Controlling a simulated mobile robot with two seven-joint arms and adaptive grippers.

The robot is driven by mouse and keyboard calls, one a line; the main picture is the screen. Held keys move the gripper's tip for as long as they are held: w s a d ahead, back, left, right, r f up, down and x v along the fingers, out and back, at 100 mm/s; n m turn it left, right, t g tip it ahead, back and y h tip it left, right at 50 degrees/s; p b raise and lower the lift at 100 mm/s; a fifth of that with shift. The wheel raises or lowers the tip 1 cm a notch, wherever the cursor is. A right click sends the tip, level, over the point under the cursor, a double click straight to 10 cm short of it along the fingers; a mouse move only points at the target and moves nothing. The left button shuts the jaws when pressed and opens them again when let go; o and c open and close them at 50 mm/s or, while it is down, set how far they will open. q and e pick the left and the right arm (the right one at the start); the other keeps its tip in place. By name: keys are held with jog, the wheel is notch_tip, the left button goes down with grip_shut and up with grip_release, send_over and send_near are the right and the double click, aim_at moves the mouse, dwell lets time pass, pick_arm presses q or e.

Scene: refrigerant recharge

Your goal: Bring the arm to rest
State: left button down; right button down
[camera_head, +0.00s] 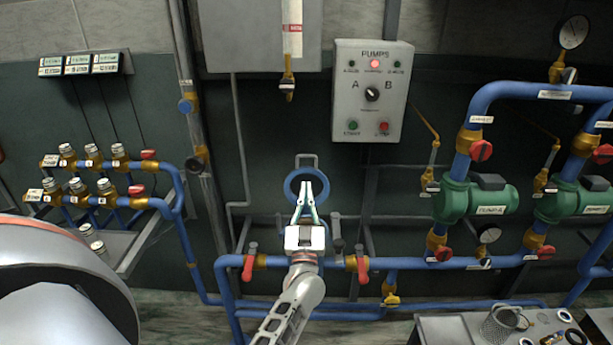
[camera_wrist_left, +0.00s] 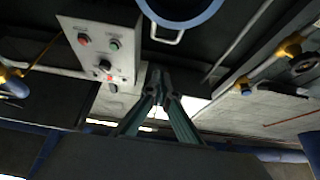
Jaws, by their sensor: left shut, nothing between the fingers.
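My left gripper (camera_head: 307,187) shows in the middle of the head view, pointing up the picture in front of a blue ring-shaped pipe end (camera_head: 291,196). Its fingers meet at the tips and nothing is between them. The fingers also show in the left wrist view (camera_wrist_left: 157,75), where the blue round part (camera_wrist_left: 180,22) is at the top, apart from the fingertips. Whether the gripper touches the ring in the head view I cannot tell. My right gripper is in neither view.
The PUMPS panel (camera_head: 371,92) hangs on the wall with a lit red lamp. Blue pipes with red valves (camera_head: 249,268) run below the gripper. Green pumps (camera_head: 475,202) stand right. A metal table (camera_head: 440,328) with loose parts is at lower right. Pipework with caps (camera_head: 105,188) is at left.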

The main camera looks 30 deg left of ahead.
pick_arm(q)
jog(key=shift+s+d+f, duration=0.3)
jog(key=shift+s+f, duration=0.05)
jog(key=shift+s, duration=0.1)
jog(key=s+d+f+m+g+h, duration=0.2)
jog(key=s+d+f+m+h, duration=0.4)
jog(key=f, duration=0.3)
jog(key=s+d+f+m+g+h, duration=0.1)
jog(key=s+d+f+m+h, duration=0.2)
jog(key=s+d+f+h, duration=0.5)
jog(key=s+d+f+g, duration=0.2)
jog(key=s+f+g, duration=0.1)
jog(key=s+f, duration=0.2)
jog(key=s+d+f+m+g+h, duration=0.1)
jog(key=s+d+f+g, duration=0.2)
jog(key=s+f, duration=0.3)
jog(key=s, duration=0.3)
jog(key=shift+s+f+m, duration=0.15)
jog(key=shift+s+m, duration=0.15)
